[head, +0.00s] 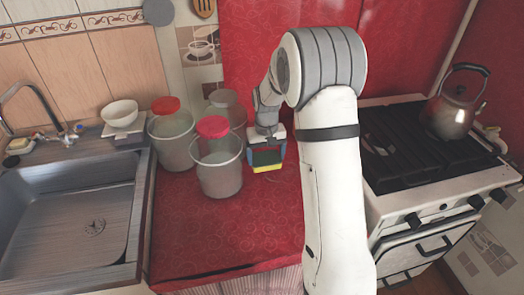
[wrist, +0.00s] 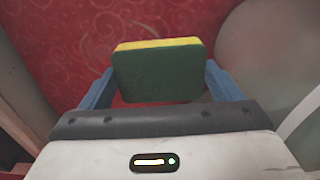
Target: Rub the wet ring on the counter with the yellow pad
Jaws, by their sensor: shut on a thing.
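My gripper (head: 267,154) is above the red oilcloth counter (head: 230,232), just right of the front bucket. Its blue fingers are shut on the yellow pad (head: 266,169), which has a dark green layer and a yellow layer. In the wrist view the pad (wrist: 158,75) sits between the two fingers, green side toward the camera and yellow edge at the top. I cannot tell whether the pad touches the counter.
A stove (head: 430,185) with a kettle (head: 455,108) is at the right. The counter's front is clear.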

